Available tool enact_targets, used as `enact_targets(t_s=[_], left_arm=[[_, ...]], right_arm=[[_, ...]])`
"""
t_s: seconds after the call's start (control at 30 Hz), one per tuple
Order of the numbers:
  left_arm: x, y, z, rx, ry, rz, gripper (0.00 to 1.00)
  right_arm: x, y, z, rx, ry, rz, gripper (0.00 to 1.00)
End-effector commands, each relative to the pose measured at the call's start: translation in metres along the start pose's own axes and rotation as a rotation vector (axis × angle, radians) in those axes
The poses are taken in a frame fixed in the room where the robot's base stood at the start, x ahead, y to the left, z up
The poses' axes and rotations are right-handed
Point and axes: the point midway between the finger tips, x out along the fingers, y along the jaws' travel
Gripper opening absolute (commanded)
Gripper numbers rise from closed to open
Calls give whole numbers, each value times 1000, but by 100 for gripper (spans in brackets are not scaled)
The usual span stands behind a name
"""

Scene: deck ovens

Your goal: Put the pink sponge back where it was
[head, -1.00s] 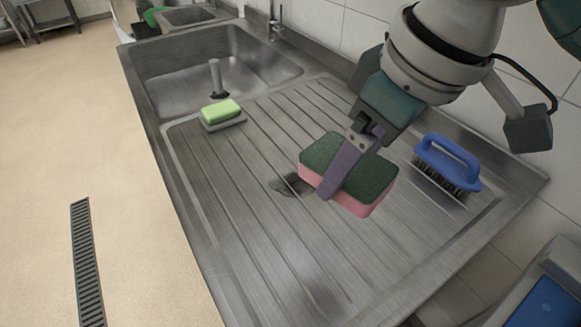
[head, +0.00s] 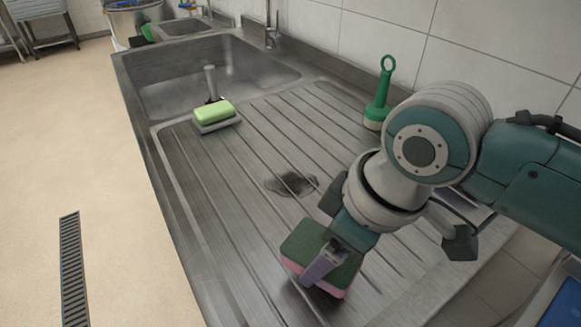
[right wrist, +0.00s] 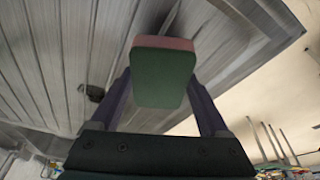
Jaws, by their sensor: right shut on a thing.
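The pink sponge (head: 303,243) has a dark green scouring top and a pink lower layer. My right gripper (head: 314,276) is shut on it, with a finger across its side in the head view. The sponge is over the near end of the ribbed steel drainboard (head: 225,190); I cannot tell whether it touches the board. In the right wrist view the sponge (right wrist: 162,78) sits between both fingers, its green face toward the camera. A dark wet-looking patch (head: 290,184) lies on the middle of the drainboard. My left gripper is not in view.
A green-handled tool (head: 378,105) stands by the back wall. My right arm covers the drainboard's right part.

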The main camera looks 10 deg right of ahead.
Motion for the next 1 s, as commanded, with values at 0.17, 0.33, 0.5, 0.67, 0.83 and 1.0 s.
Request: enact_targets(t_s=[0.17, 0.33, 0.5, 0.67, 0.83, 1.0], left_arm=[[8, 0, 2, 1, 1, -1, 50], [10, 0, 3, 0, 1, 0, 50], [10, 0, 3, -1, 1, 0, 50], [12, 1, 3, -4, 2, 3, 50], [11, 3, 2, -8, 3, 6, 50], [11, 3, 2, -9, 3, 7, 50]], right_arm=[[25, -1, 8, 2, -3, -1, 35], [38, 0, 12, -1, -1, 0, 35], [37, 0, 12, -1, 0, 1, 35], [41, 0, 13, 0, -1, 0, 35], [39, 0, 12, 0, 0, 1, 97], [39, 0, 12, 0, 0, 0, 100]])
